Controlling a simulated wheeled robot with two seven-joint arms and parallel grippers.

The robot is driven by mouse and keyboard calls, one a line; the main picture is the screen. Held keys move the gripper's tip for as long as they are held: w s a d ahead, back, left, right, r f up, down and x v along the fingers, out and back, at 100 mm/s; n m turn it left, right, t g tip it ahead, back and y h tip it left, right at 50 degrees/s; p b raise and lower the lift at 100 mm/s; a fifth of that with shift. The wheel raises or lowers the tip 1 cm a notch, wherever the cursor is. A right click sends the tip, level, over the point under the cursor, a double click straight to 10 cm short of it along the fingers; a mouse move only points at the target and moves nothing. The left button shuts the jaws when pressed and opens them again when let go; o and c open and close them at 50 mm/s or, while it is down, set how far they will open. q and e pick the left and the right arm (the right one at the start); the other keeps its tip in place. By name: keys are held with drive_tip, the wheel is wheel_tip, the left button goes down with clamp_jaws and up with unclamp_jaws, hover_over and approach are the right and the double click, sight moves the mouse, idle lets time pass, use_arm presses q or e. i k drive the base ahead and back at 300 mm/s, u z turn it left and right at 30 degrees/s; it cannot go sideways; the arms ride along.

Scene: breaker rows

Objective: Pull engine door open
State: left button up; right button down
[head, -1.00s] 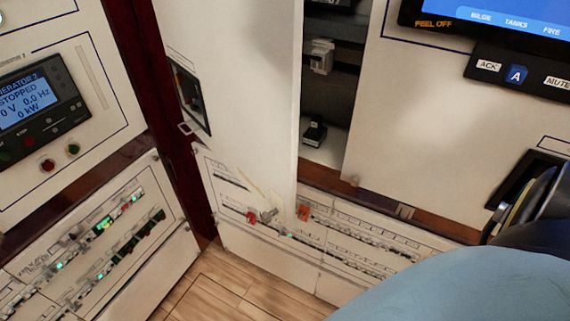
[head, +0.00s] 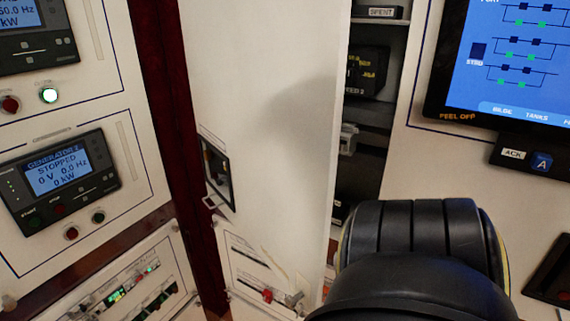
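A tall white door panel (head: 262,120) stands ajar in the middle of the head view. Behind its right edge a dark cabinet interior (head: 378,125) with shelves and small devices shows. A small dark recess with a metal latch (head: 216,170) sits on the door's left part. A large black rounded part of my own arm fills the lower right and hides the door's lower right edge and the cabinet's lower part. Neither gripper's fingers can be seen.
Generator panels (head: 60,180) with displays and buttons stand at the left. A breaker panel (head: 135,290) is below them. A blue screen (head: 510,60) with buttons under it is at the upper right.

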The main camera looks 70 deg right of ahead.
sight(266, 77)
drive_tip(key=i, duration=0.2)
drive_tip(key=z, duration=1.05)
